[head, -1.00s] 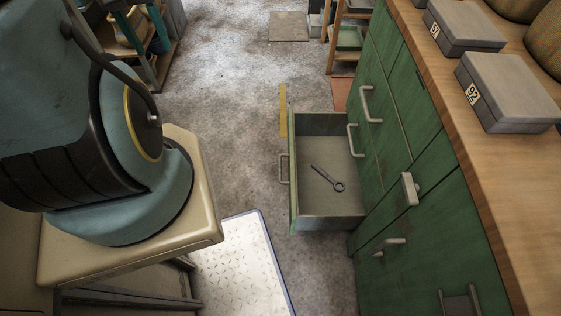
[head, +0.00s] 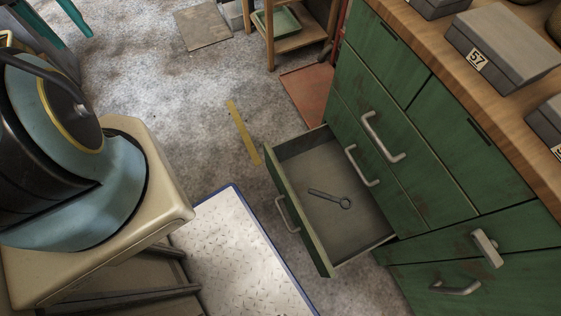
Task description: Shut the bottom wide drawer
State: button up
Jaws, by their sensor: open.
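The bottom wide drawer (head: 291,215) stands pulled out of the green cabinet (head: 402,120), low near the floor. Its green front with a grey bar handle (head: 288,214) faces left, towards the light metal plate. A dark ring-ended tool (head: 331,198) lies on the drawer's floor. The drawer's inside is otherwise bare. My gripper is not in view.
A pale tread plate with a blue edge (head: 240,262) lies left of the drawer. A yellow strip (head: 243,133) and a reddish mat (head: 308,95) lie beyond it. Grey boxes (head: 500,52) stand on the wooden worktop (head: 418,38).

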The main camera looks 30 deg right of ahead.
aim_at(333, 236)
jog(key=i+z, duration=0.2)
jog(key=i, duration=0.8)
jog(key=i+z, duration=0.2)
jog(key=i, duration=2.75)
jog(key=i+z, duration=0.5)
jog(key=i+j+z, duration=0.2)
jog(key=i+z, duration=0.25)
jog(key=k+z, duration=0.15)
jog(key=z, duration=4.25)
jog(key=i+l+u, duration=0.35)
jog(key=i, duration=0.2)
jog(key=i+l+u, duration=0.35)
jog(key=i, duration=0.2)
jog(key=i+l+u, duration=0.35)
jog(key=i+l, duration=0.1)
jog(key=i, duration=0.05)
